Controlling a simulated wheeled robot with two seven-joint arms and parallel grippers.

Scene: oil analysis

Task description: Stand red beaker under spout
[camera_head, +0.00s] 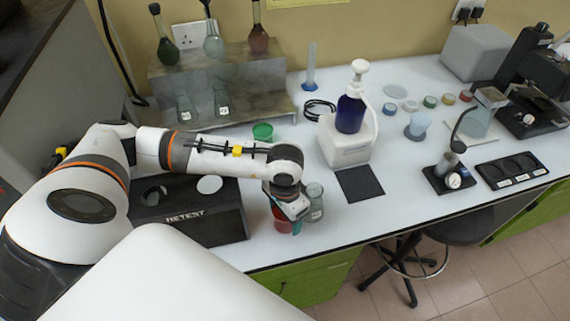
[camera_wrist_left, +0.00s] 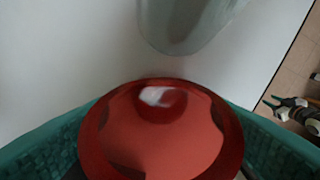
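The red beaker (camera_head: 282,226) is near the front edge of the white bench, partly hidden by my left gripper (camera_head: 287,213). In the left wrist view the red beaker (camera_wrist_left: 165,140) fills the space between the teal finger pads, which lie against its sides, so the gripper looks shut on it. I cannot tell whether its base touches the bench. A dark blue bottle (camera_head: 351,114) with a white pump top (camera_head: 359,68) sits in a white stand (camera_head: 345,148). A black square mat (camera_head: 360,184) lies in front of the stand.
A clear beaker (camera_head: 314,203) stands right beside the red one and shows in the left wrist view (camera_wrist_left: 188,22). A black box (camera_head: 205,222) is to the left.

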